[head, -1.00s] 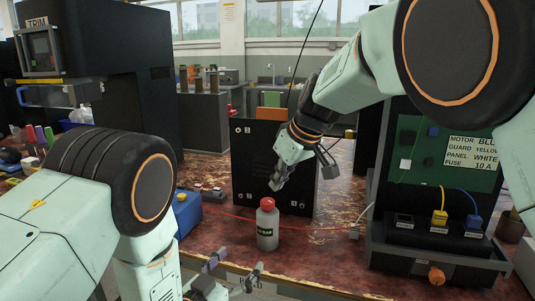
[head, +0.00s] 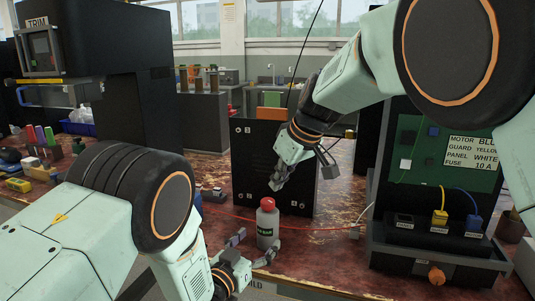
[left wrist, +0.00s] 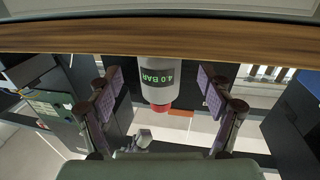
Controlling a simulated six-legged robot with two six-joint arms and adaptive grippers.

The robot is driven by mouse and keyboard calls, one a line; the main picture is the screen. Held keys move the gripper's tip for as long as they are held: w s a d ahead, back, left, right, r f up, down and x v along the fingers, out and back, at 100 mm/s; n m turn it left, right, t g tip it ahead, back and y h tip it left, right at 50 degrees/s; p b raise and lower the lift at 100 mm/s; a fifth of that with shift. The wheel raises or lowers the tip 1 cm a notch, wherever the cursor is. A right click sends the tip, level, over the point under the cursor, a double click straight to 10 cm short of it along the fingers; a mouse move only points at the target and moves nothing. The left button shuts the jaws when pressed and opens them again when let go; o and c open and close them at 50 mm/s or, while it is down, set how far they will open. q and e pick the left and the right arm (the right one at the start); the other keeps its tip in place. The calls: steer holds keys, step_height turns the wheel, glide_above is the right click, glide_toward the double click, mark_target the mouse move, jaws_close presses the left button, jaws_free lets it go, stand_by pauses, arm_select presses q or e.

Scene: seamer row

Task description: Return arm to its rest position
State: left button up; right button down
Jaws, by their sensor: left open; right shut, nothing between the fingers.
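My left gripper (head: 254,246) is open, with its fingers pointing toward a grey bottle with a red cap (head: 267,226). The bottle stands upright on the worn red-brown bench. In the left wrist view the bottle (left wrist: 158,75), labelled 4.0 BAR, appears upside down between the two spread finger pads, with a gap on each side. Whether the fingers reach around it or stop short, I cannot tell. My right gripper (head: 278,181) is shut and empty. It hangs above the bench in front of a black panel.
The black panel (head: 255,165) stands upright behind the bottle. A dark fixture with a green board and a label (head: 472,151) stands at right, with yellow and blue plugs. A thin red cable crosses the bench. A TRIM machine (head: 85,50) and small coloured items are at left.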

mark_target(262, 236)
arm_select(q)
steer(key=shift+x, duration=1.75)
steer(key=shift+s, duration=0.1)
